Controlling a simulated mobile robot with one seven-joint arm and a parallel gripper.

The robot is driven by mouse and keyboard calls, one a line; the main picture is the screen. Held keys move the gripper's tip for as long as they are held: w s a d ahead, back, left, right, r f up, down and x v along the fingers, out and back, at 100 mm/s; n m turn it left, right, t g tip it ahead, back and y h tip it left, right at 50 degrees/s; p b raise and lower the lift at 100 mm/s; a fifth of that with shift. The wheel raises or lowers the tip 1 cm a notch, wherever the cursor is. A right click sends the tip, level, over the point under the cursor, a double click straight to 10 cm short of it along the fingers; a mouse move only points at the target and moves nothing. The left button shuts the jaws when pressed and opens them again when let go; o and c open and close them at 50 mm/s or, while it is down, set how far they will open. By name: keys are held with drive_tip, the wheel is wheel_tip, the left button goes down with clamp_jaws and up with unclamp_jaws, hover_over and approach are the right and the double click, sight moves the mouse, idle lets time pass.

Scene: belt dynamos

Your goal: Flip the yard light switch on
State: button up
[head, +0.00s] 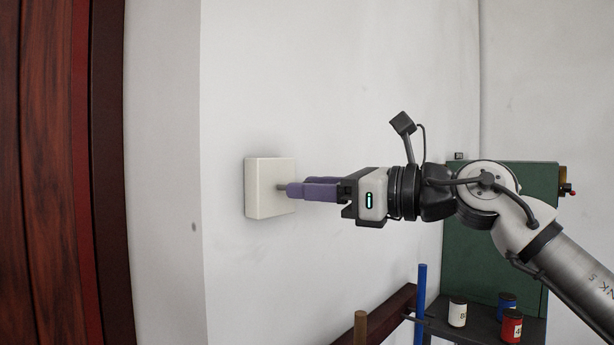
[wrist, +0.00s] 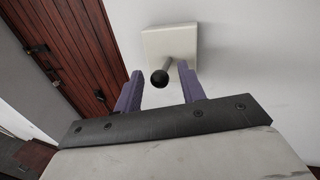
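The yard light switch is a white square box (head: 262,188) fixed to the wall, with a short grey lever (head: 282,187) sticking out of its face. In the wrist view the box (wrist: 168,42) lies ahead, and the lever ends in a dark round knob (wrist: 159,78). My gripper (head: 298,189) is at the switch, its purple fingers pointing at the box. In the wrist view the fingers (wrist: 158,88) stand apart, one on each side of the knob, with gaps visible. In the head view the fingers hide the knob.
A dark red wooden door (head: 45,170) is at the left. At lower right are a dark shelf (head: 475,325) with several small jars, a blue post (head: 420,300) and a green panel (head: 500,240). The wall around the switch is bare.

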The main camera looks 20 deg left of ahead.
drive_tip(key=shift+a, duration=0.7)
clamp_jaws()
drive_tip(key=shift+r+h+p, duration=0.3)
drive_tip(key=shift+r+p, duration=0.15)
drive_tip(key=shift+p, duration=0.5)
drive_tip(key=shift+a+r+m+h+p, duration=0.15)
drive_tip(key=shift+r+m+h+p, duration=0.25)
drive_tip(key=shift+h+p, duration=0.65)
drive_tip(key=shift+w+a+r+g+h+p, duration=0.1)
drive_tip(key=shift+r+g+h+p, duration=0.2)
drive_tip(key=shift+p, duration=0.35)
drive_tip(key=shift+f+h, duration=0.1)
drive_tip(key=shift+h, duration=0.45)
